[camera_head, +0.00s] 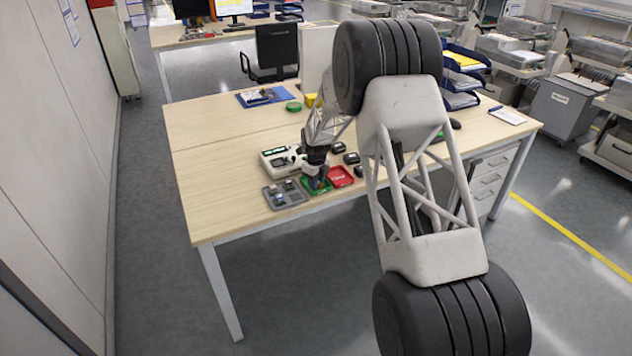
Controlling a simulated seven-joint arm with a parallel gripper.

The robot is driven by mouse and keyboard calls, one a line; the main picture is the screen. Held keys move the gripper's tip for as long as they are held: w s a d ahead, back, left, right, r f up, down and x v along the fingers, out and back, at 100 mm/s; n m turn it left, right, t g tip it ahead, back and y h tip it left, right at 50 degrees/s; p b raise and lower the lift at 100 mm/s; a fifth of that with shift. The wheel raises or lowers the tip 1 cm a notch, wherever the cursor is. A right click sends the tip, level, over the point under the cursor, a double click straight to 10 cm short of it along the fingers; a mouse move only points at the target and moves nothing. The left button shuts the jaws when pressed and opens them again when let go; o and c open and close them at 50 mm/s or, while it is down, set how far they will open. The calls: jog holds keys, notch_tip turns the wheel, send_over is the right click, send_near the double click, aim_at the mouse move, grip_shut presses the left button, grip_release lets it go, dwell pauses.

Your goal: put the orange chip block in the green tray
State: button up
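The green tray (326,189) lies near the front edge of the wooden table, between a grey compartment tray (272,201) and a red tray (341,177). My gripper (315,181) points down over the green tray. Its fingertips are small and dark here, and I cannot tell whether they are open, shut or holding something. I cannot make out the orange chip block; it may be hidden by my gripper or too small to see. The grey tray holds several small dark and light pieces.
A white device (275,158) stands behind the trays, left of my gripper. Several small black items, one at the back (338,148), sit to its right. A green roll (293,106) and a blue mat (248,98) lie farther back. The table's left part is clear.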

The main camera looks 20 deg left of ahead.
jog(key=shift+o, duration=0.3)
jog(key=shift+r, duration=0.1)
notch_tip(320, 180, up, 12)
dwell(0.7)
dwell(0.5)
jog(key=shift+r, duration=0.1)
jog(key=s+d+r+n, duration=0.3)
jog(key=s+d+r, duration=0.45)
jog(key=d, duration=0.25)
jog(key=s+d+r+n+t, duration=0.1)
jog(key=s+d+r+n, duration=0.4)
jog(key=d+r, duration=0.5)
jog(key=s+d+r+n, duration=0.2)
jog(key=s+d+r, duration=0.55)
jog(key=d, duration=0.35)
jog(key=s+d+r+n+t, duration=0.1)
jog(key=s+d+n, duration=0.2)
jog(key=s+d, duration=0.45)
jog(key=s+d+r+n, duration=0.1)
jog(key=s+d+n, duration=0.25)
jog(key=s, duration=0.65)
jog(key=s+d+f+n, duration=0.2)
jog(key=s+d, duration=0.2)
jog(key=s, duration=0.6)
jog(key=s+d+f+n, duration=0.2)
jog(key=s+d+n, duration=0.1)
jog(key=s, duration=0.7)
jog(key=shift+d+n+t, duration=0.3)
jog(key=shift+d+n, duration=0.05)
jog(key=shift+d, duration=0.2)
